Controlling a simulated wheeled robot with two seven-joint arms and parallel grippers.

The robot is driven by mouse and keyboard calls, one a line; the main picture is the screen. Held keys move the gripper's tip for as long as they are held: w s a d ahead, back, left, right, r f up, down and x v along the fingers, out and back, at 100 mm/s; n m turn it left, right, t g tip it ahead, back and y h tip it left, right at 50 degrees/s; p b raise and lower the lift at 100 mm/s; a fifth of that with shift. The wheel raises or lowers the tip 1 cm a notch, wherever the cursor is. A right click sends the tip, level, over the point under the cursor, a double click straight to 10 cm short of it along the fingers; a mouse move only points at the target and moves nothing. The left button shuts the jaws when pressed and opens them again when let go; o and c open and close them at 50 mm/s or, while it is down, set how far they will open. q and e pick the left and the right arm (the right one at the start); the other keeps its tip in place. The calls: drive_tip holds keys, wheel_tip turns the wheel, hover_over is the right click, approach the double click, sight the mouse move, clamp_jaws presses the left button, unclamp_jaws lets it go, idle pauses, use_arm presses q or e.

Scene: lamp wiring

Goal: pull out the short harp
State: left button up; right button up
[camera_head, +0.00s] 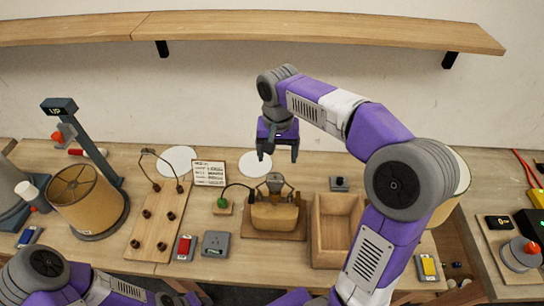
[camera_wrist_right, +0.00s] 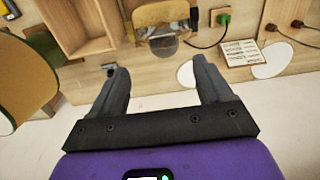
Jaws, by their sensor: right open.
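A thin dark wire loop, which looks like a harp (camera_head: 157,154), stands upright at the far end of a wooden peg board (camera_head: 150,228) left of centre. A tan block (camera_head: 274,213) with a grey metal arched piece (camera_head: 275,181) sits on a wooden base at centre; whether that piece is a harp I cannot tell. My right gripper (camera_head: 279,156) is open and empty, above the back of the table behind the tan block. Its spread fingers (camera_wrist_right: 161,88) show in the right wrist view with nothing between them. My left arm enters at lower left; its gripper is out of frame.
An open wooden box (camera_head: 326,240) stands right of the block. A green plug (camera_head: 222,202) with a black cord is left of it. A shelf (camera_head: 300,27) runs along the wall.

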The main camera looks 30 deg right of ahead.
drive_tip(key=f, duration=0.1)
drive_tip(key=w+f+b, duration=0.1)
drive_tip(key=shift+w+f, duration=0.1)
drive_tip(key=shift+f, duration=0.25)
use_arm(q)
drive_tip(key=shift+w+f+b, duration=0.2)
drive_tip(key=shift+f+b, duration=0.05)
drive_tip(key=shift+f, duration=0.45)
drive_tip(key=shift+w+f+b, duration=0.2)
drive_tip(key=shift+f, duration=0.45)
use_arm(e)
drive_tip(key=shift+f, duration=3.2)
drive_tip(key=shift+c, duration=0.2)
drive_tip(key=c, duration=1.2)
drive_tip(key=shift+r, duration=0.1)
use_arm(q)
drive_tip(key=shift+r+p, duration=0.65)
use_arm(e)
drive_tip(key=shift+r, duration=0.65)
